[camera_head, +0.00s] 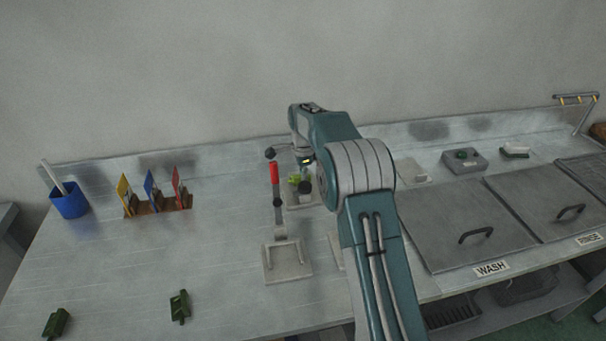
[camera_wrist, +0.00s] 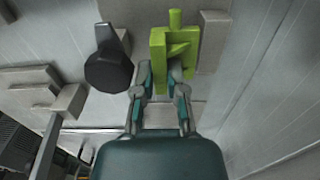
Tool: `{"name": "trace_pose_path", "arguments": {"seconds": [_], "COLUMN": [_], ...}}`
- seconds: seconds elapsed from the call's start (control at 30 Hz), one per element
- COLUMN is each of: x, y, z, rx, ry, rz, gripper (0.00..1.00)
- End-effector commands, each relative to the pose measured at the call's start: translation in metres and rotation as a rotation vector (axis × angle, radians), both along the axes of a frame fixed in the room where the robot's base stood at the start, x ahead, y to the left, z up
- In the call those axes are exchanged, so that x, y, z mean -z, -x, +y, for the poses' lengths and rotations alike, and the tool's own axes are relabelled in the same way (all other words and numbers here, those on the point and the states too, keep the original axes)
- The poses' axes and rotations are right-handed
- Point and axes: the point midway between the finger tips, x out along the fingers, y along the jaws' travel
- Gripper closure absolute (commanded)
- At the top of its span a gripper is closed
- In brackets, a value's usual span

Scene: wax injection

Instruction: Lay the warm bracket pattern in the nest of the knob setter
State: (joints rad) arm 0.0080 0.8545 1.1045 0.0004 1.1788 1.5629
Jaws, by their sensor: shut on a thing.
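The lime-green bracket pattern (camera_wrist: 160,48) is held between the fingertips of my gripper (camera_wrist: 168,78) in the wrist view. In the head view the bracket (camera_head: 294,180) shows small beside my gripper (camera_head: 301,172), partly hidden by my arm. A black knob-like part (camera_wrist: 108,66) is just left of the bracket in the wrist view, apart from it. Pale grey blocks (camera_wrist: 215,40) lie beyond the bracket on the right. I cannot tell which surface is the nest, or whether the bracket touches anything.
A red-handled lever (camera_head: 275,174) stands left of my gripper, near a pale base plate (camera_head: 289,263). Dark green pieces (camera_head: 180,307) lie at the front left. A card rack (camera_head: 158,208) and blue cup (camera_head: 69,202) stand farther left. Lidded wash tanks (camera_head: 465,225) are right.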

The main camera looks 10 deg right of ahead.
Motion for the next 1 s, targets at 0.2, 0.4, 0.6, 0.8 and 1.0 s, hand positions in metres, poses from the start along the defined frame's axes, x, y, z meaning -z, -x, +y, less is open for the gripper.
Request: {"name": "trace_pose_path", "arguments": {"seconds": [0.2, 0.4, 0.6, 0.8, 1.0], "x": [0.005, 0.009, 0.014, 0.018, 0.022], "y": [0.000, 0.000, 0.000, 0.000, 0.000], "z": [0.000, 0.000, 0.000, 0.000, 0.000], "rx": [0.000, 0.000, 0.000, 0.000, 0.000], "ry": [0.000, 0.000, 0.000, 0.000, 0.000], "rz": [0.001, 0.000, 0.001, 0.001, 0.001], "gripper": [1.00, 1.00, 1.00, 1.00, 1.00]}}
